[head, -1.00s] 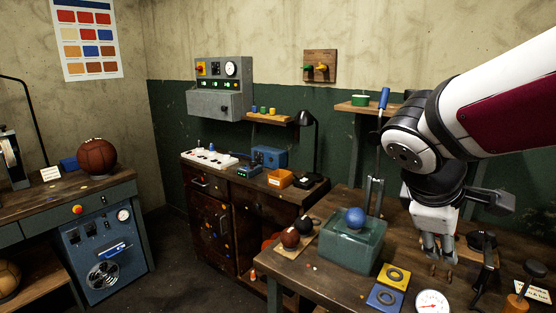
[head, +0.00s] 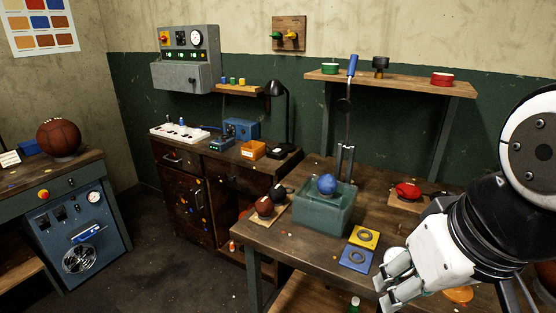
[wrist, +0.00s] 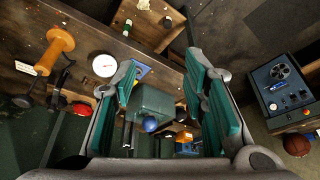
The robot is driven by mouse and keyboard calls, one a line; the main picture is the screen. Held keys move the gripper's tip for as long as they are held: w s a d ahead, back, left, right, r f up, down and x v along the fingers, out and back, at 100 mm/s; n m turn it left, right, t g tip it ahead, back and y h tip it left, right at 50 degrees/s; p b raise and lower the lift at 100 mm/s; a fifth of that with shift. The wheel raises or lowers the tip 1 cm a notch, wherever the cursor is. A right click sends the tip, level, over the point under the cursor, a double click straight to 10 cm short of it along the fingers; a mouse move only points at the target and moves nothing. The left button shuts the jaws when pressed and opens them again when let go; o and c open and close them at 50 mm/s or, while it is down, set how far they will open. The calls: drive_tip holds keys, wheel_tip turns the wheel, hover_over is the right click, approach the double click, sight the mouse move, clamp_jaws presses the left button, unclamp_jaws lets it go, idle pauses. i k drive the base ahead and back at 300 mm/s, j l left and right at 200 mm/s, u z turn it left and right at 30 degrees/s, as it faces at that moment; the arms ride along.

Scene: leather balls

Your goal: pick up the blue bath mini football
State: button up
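The blue ball (head: 327,184), the mini football, sits at the top of a green translucent bath box (head: 322,214) on the wooden workbench. In the wrist view the blue ball (wrist: 151,124) and the box (wrist: 155,103) show between my fingers. My gripper (head: 385,292) is at the front right of the bench in the head view, apart from the ball and the box. Its fingers are spread wide with nothing held between them, as the wrist view (wrist: 165,88) shows.
A tall metal stand with a blue-handled tool (head: 347,110) rises right behind the bath. Yellow and blue ring plates (head: 359,248) lie right of it. Brown and black balls (head: 265,206) sit on a board at its left. A shelf (head: 400,85) spans the bench's back.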

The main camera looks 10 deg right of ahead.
sight(327, 183)
drive_tip(key=i+j+z, duration=0.3)
drive_tip(key=i+j, duration=0.15)
drive_tip(key=i+j+z, duration=0.3)
drive_tip(key=i+j, duration=0.2)
drive_tip(key=j, duration=0.1)
